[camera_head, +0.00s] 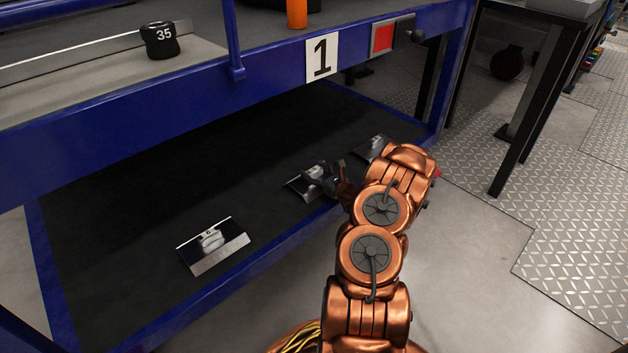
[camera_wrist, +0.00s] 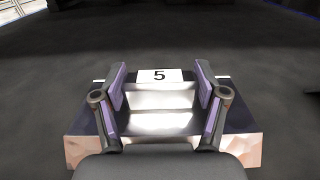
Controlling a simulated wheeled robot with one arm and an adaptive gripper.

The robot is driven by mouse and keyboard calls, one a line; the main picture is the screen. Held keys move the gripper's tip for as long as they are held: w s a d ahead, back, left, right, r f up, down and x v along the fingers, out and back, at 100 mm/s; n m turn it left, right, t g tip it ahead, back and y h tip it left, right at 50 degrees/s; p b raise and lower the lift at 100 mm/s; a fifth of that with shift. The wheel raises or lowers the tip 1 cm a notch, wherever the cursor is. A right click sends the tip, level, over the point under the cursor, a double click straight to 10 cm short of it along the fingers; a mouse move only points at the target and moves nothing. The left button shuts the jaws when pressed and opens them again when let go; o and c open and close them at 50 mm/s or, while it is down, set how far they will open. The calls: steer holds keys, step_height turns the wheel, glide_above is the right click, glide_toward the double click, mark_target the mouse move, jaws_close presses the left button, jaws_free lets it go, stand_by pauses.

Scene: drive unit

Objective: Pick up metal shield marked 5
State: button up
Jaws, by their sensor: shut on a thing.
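The metal shield marked 5 (camera_wrist: 160,98) is a shiny stepped plate on a dark base, with a black 5 on a white label. In the wrist view it sits centrally between the two fingers of my gripper (camera_wrist: 161,84), which is shut on it. In the head view my gripper (camera_head: 326,178) reaches in over the front edge of the lower shelf and partly hides this shield (camera_head: 302,187). I cannot tell whether the shield still touches the shelf.
Another metal shield (camera_head: 212,245) lies on the dark lower shelf (camera_head: 125,200) at the left. A further shield (camera_head: 372,147) lies to the right, partly behind my arm. The blue upper beam (camera_head: 260,75) with a 1 sign (camera_head: 322,58) runs above the shelf.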

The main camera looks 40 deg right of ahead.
steer(key=shift+c, duration=0.8)
steer(key=shift+r, duration=0.1)
